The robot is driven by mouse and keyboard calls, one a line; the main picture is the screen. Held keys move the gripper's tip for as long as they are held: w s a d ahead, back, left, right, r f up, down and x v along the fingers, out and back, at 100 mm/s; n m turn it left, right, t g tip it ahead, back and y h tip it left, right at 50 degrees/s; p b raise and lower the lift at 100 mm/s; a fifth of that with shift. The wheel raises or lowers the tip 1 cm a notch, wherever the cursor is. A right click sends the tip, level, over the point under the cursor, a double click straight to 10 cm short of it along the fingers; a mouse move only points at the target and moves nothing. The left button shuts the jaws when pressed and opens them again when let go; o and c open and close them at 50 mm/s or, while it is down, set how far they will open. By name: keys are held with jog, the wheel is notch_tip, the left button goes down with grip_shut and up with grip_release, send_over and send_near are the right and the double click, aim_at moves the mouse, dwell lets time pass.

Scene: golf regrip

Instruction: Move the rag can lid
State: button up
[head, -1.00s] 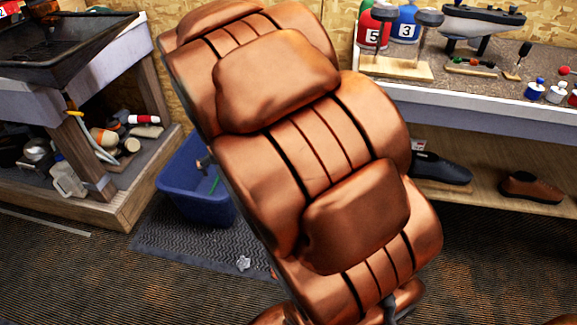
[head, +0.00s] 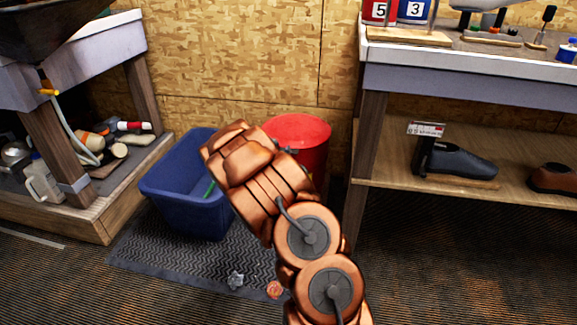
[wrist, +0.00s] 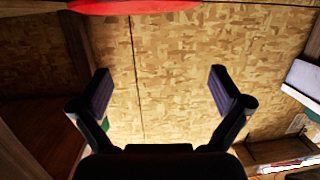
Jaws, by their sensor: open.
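The red rag can (head: 313,158) stands on the floor against the wall, between the blue bin and the right bench. Its round red top, the lid (head: 300,128), looks flat and seated on the can. My arm hides the can's left and lower parts. In the wrist view a red rounded shape, seemingly the lid (wrist: 135,5), is cut off by the top edge. My gripper (wrist: 159,75) is open, with its two dark fingers spread wide and nothing between them. The red shape lies beyond the fingertips in that picture, apart from them. In the head view my arm mostly hides the gripper.
A blue bin (head: 183,205) stands left of the can. A workbench (head: 470,78) with a lower shelf (head: 395,180) of shoes stands right. Another wooden bench (head: 104,215) is at far left.

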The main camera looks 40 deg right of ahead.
jog(key=s+d+f+h+b, duration=0.1)
jog(key=d+f+h+b, duration=0.2)
jog(key=f, duration=0.4)
jog(key=shift+m+t, duration=0.3)
jog(key=shift+m, duration=0.2)
jog(key=shift+s+d+f+b+x, duration=0.15)
jog(key=shift+b+x, duration=0.5)
jog(key=shift+x, duration=0.8)
jog(key=shift+s+d+f+b+x, duration=0.15)
jog(key=shift+b+x, duration=0.45)
jog(key=shift+x, duration=0.8)
jog(key=shift+s+a+f+b+x, duration=0.15)
jog(key=shift+b+x, duration=0.5)
jog(key=shift+x, duration=0.8)
jog(key=shift+d, duration=0.1)
jog(key=shift+c, duration=0.2)
jog(key=shift+f, duration=0.1)
jog(key=c, duration=1.5)
